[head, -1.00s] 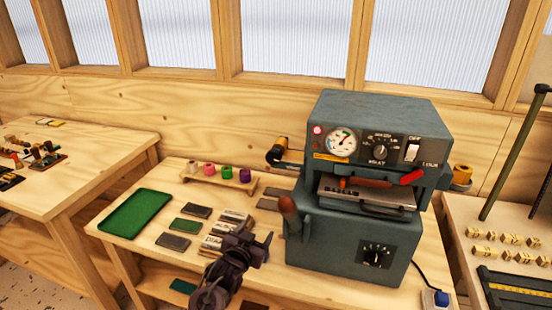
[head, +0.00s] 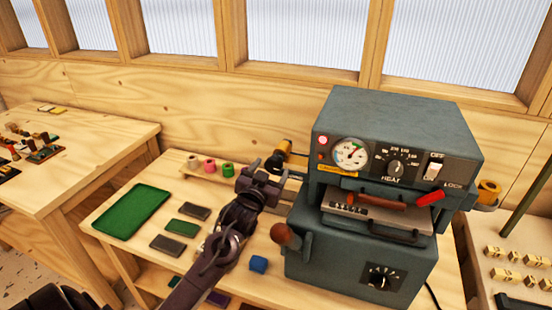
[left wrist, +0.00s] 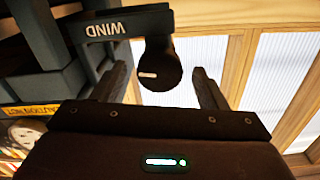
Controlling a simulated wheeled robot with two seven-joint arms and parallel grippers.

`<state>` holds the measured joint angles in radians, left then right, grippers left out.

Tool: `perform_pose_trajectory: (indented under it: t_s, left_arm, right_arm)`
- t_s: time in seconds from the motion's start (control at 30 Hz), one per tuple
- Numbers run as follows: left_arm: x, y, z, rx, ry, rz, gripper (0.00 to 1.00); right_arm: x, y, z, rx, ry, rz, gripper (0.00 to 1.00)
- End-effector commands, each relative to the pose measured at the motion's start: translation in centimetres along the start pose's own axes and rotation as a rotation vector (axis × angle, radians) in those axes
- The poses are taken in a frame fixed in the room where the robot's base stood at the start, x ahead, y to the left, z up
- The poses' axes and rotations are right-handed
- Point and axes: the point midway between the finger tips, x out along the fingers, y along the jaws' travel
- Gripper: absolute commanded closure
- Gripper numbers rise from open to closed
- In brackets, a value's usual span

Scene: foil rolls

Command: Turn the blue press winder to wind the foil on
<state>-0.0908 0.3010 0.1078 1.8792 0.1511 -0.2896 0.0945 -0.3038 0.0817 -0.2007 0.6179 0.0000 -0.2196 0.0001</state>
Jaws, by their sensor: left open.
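The blue-grey press (head: 385,170) stands on the wooden bench with a gauge, dials and a red-tipped lever. Its winder shows in the left wrist view as a black round knob (left wrist: 160,70) on a bracket marked WIND. In the head view a gold foil roll (head: 283,148) sits at the press's left side, with the winder knob partly hidden by my gripper. My left gripper (head: 268,172) is just in front of it. In the left wrist view its open fingers (left wrist: 165,88) stand either side of the knob, apart from it.
A brown-knobbed handle (head: 281,234) sticks out at the press's left front. Another gold roll (head: 489,191) is at its right.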

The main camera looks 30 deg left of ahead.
Motion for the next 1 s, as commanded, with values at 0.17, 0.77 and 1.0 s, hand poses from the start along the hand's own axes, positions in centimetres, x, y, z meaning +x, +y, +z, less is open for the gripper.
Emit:
perform_pose_trajectory:
  t_s: [0.17, 0.77, 1.0]
  left_arm:
    - [2.6, -0.1, -0.3, 0.000, 0.001, -0.001, 0.34]
    - [4.0, 0.0, 0.0, 0.001, -0.001, 0.001, 0.51]
    - [4.0, 0.0, 0.0, 0.001, -0.001, 0.001, 0.79]
  right_arm:
    - [-1.1, 0.0, 1.3, -0.001, -0.021, 0.000, 1.00]
    - [-1.4, 0.0, -1.0, 0.002, 0.013, 0.000, 1.00]
    - [-1.4, -0.4, -0.5, 0.003, 0.005, -0.005, 1.00]
